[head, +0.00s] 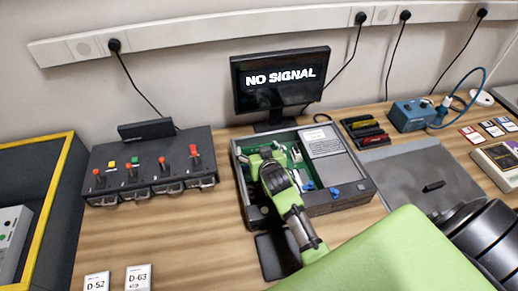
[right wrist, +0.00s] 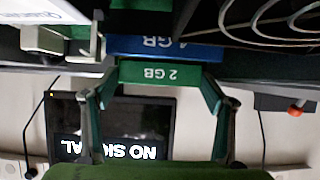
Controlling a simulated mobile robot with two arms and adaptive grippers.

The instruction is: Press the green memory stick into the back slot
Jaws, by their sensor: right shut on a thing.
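The green memory stick (right wrist: 160,73), marked 2 GB, lies between the fingertips of my right gripper (head: 266,158) in the right wrist view. The gripper is shut on it, inside the open computer case (head: 352,202). A blue memory stick (right wrist: 166,47), marked 4 GB, is right beside the green one, on its far side from the palm. In the head view the gripper hides the green stick and the slots, so I cannot tell how deep the stick sits. My left gripper is not in view.
A monitor (head: 281,82) reading NO SIGNAL stands behind the case. A switch box (head: 150,165) with red levers is on the left. A dark rack (head: 366,130) with red and yellow sticks and a grey mat (head: 400,170) are on the right.

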